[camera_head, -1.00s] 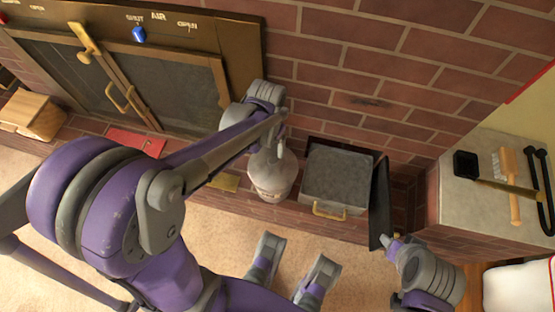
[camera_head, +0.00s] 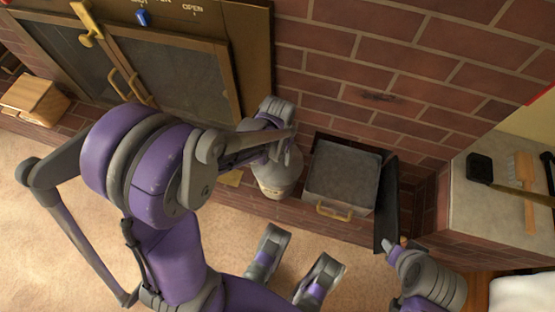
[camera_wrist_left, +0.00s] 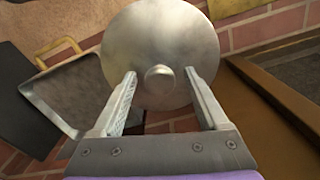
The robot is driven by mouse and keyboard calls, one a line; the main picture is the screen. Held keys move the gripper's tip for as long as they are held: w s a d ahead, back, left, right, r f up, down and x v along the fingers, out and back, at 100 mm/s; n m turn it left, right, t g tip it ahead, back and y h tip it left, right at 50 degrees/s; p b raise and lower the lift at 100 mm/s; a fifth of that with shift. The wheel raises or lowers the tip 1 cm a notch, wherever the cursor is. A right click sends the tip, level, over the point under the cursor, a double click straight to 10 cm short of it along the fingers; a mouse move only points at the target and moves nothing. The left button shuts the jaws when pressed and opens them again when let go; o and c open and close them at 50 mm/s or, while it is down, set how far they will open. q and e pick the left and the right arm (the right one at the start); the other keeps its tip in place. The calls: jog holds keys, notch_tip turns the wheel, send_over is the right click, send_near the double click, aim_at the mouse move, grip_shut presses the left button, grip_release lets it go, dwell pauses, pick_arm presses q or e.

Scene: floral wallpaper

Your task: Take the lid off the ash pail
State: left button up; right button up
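The ash pail (camera_head: 277,178) is a pale grey rounded vessel standing on the brick hearth, partly hidden by my left arm in the head view. Its round metal lid (camera_wrist_left: 150,35) with a small knob (camera_wrist_left: 160,79) fills the upper middle of the left wrist view. My left gripper (camera_wrist_left: 160,74) is open, with a finger on each side of the knob and a gap to it on both sides. The lid is on top of the pail, as far as I can see. My right gripper (camera_head: 388,246) is at the lower edge of a dark upright panel (camera_head: 388,200); its fingers are unclear.
An open grey metal box (camera_head: 343,172) with a brass handle stands right of the pail, beside the dark panel. The glass-doored stove (camera_head: 170,75) is at the left. A brush (camera_head: 526,185) and a black-ended tool (camera_head: 480,168) lie on the right-hand ledge.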

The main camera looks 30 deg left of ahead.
pick_arm(q)
grip_shut()
dwell(0.3)
notch_tip(320, 180, up, 10)
jog(key=p, duration=0.3)
jog(key=shift+r, duration=0.1)
notch_tip(320, 180, up, 5)
jog(key=p, duration=0.3)
jog(key=shift+p, duration=0.4)
